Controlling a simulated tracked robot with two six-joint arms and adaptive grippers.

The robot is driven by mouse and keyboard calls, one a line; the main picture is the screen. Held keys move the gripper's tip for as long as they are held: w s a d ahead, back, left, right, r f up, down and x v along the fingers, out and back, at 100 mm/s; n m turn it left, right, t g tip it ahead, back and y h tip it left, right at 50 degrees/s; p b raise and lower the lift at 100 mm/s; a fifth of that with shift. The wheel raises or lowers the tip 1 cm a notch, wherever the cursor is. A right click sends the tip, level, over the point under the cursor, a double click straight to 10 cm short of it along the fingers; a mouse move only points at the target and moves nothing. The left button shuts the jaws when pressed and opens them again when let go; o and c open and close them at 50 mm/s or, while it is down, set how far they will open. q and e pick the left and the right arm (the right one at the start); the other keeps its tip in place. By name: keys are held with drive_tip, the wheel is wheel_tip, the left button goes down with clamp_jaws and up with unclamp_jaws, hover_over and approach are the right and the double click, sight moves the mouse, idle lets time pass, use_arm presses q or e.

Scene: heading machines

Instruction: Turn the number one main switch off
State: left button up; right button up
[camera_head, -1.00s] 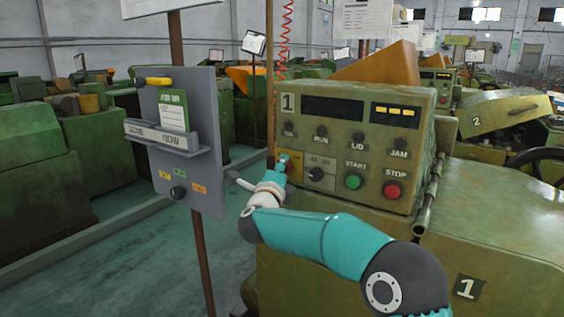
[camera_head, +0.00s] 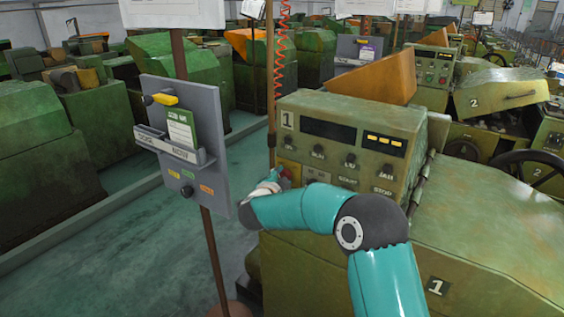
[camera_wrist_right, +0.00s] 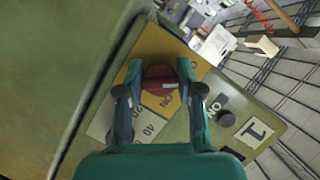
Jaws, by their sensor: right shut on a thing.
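The olive control panel (camera_head: 333,143) of machine 1 stands at centre right in the head view, with a "1" plate (camera_head: 287,119) at its upper left. The main switch is a red round knob (camera_wrist_right: 159,78) with a white mark, on a yellow plate (camera_wrist_right: 150,50) lettered "ON" and "O" in the wrist view. My right gripper (camera_wrist_right: 159,76) is shut on this knob, one finger on either side. In the head view my right gripper (camera_head: 274,182) is at the panel's lower left, and my arm hides the lower buttons. My left gripper is not in view.
A grey board (camera_head: 183,110) on a brown post stands left of the panel, close to my right wrist. A dark knob marked "ON" (camera_wrist_right: 226,118) and a white dial plate (camera_wrist_right: 125,120) are beside the switch. Machine 2 (camera_head: 495,95) is behind, at right.

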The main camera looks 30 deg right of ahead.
drive_tip(key=shift+a+f+n+g+p, duration=0.15)
drive_tip(key=shift+n+g+p, duration=0.15)
drive_tip(key=shift+n+p, duration=0.6)
use_arm(q)
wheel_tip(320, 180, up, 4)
drive_tip(key=shift+p, duration=0.5)
use_arm(e)
drive_tip(key=shift+f, duration=0.15)
drive_tip(key=o, duration=1.2)
drive_tip(key=shift+w, duration=0.1)
drive_tip(key=shift+c, duration=0.2)
